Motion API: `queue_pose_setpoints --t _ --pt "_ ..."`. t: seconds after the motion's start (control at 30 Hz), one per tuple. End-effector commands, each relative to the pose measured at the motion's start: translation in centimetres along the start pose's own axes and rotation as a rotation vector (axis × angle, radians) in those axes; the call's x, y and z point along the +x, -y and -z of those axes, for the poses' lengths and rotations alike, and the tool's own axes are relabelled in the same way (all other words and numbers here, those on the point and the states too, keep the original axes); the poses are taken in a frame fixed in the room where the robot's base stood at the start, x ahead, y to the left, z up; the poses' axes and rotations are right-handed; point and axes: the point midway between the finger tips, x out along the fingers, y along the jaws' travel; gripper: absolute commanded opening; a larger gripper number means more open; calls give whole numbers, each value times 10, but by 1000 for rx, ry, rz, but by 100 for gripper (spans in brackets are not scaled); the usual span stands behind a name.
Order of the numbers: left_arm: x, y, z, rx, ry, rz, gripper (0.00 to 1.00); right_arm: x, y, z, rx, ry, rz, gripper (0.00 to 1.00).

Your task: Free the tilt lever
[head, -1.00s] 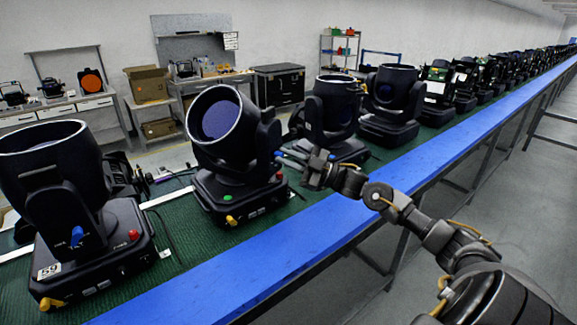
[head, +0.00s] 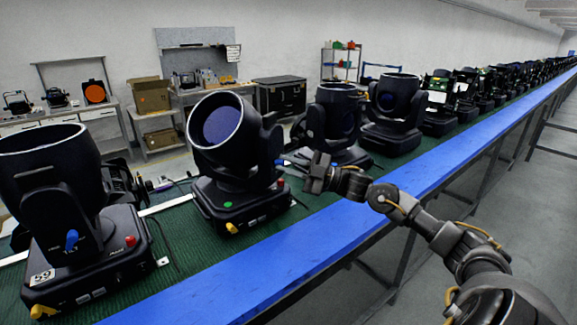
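A black moving-head light (head: 213,160) stands on the bench at the middle left, its round lens tilted up toward me. A small blue lever (head: 280,162) shows on the right side of its yoke. A yellow lever (head: 231,227) and a green dot (head: 228,204) are on its base. My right gripper (head: 291,165) reaches in from the right, its fingertips at or very close to the blue lever. Contact and finger gap are too small to make out. My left gripper is out of view.
Another light (head: 45,165) stands close at the left, with a blue lever (head: 72,240), a red knob (head: 131,241) and a yellow lever. Several more lights line the green bench (head: 185,245) behind my gripper. A blue rail (head: 300,250) edges the bench.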

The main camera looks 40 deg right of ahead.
Motion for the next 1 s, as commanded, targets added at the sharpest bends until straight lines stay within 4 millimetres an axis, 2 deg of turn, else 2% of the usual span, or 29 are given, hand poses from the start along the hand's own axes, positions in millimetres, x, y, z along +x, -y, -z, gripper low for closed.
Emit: queue_pose_setpoints --t 0.03,0.13,0.17,0.4,0.53,1.0 --pt "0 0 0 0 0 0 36 0 1 0 1 0 1 23" --pt "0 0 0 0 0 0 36 0 0 0 1 0 0 36" --pt "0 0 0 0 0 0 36 0 0 0 1 0 0 37" --pt "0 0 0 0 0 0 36 0 0 0 1 0 0 37" --pt "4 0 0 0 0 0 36 -7 2 -2 2 3 0 37" --pt "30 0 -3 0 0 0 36 -78 4 -3 3 4 1 37"
